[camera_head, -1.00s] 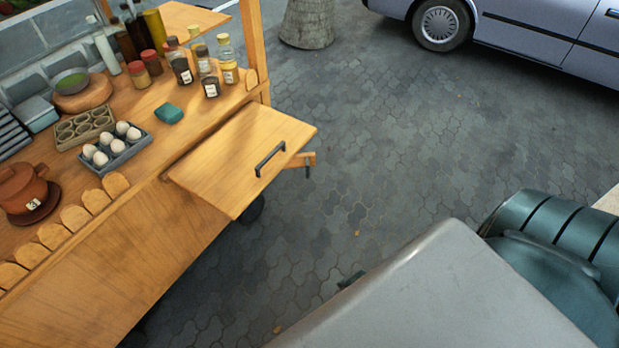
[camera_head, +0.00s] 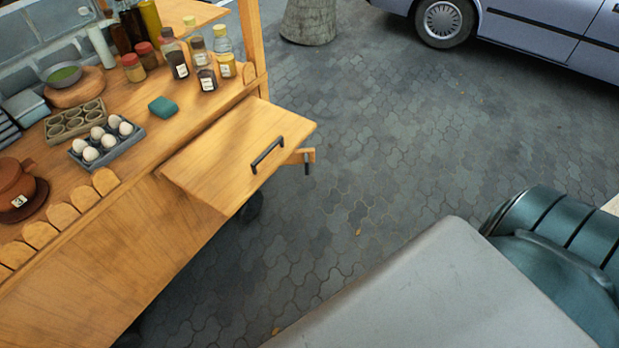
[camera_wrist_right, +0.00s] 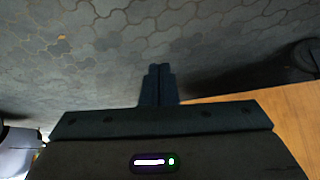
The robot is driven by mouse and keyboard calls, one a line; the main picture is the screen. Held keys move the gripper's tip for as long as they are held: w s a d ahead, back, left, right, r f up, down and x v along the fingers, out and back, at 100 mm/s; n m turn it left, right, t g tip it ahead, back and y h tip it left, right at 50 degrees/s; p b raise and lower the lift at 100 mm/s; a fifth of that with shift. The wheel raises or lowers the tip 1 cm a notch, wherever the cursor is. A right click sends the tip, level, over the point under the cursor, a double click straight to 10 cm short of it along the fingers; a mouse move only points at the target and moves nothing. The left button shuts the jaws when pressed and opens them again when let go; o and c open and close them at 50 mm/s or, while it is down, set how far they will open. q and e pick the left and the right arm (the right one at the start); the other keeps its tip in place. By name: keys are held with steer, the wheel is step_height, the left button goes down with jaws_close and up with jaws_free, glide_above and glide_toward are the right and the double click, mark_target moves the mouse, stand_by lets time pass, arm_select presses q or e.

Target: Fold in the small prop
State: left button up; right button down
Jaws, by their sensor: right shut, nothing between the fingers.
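The small prop (camera_head: 300,157) is a short wooden arm with a dark peg at its end. In the head view it sticks out from under the right edge of the raised wooden side leaf (camera_head: 225,160), and its inner part is hidden by the leaf. The leaf has a black handle (camera_head: 267,155). My right gripper (camera_wrist_right: 160,68) is shut and empty in the right wrist view, over paving. A wooden panel (camera_wrist_right: 265,120) lies to its right there. The prop cannot be made out in that view. Neither gripper shows in the head view.
The wooden cart's top holds a tray of eggs (camera_head: 106,150), a green block (camera_head: 162,107), bottles and jars (camera_head: 205,78), and a brown pot (camera_head: 14,182). Paving (camera_head: 400,150) right of the leaf is open. A parked car (camera_head: 540,35) and tree trunk (camera_head: 308,22) stand behind.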

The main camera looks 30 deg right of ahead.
mark_target(307, 169)
steer(key=w+r+m+t+h+b, duration=0.2)
steer(key=w+r+t+b, duration=0.45)
steer(key=w+r, duration=1)
steer(key=w+d+r+m+t+h+b, duration=0.1)
steer(key=w+d+r+m+h+b, duration=0.15)
steer(key=r, duration=0.65)
steer(key=w+d+r+m+t+h+b, duration=0.15)
steer(key=r+h, duration=0.25)
steer(key=r, duration=0.4)
steer(key=x, duration=0.8)
steer(key=p+x, duration=0.1)
steer(key=x, duration=0.4)
steer(key=shift+d+r, duration=0.1)
steer(key=shift+r, duration=0.2)
steer(key=shift+w+d, duration=0.25)
steer(key=shift+w, duration=0.25)
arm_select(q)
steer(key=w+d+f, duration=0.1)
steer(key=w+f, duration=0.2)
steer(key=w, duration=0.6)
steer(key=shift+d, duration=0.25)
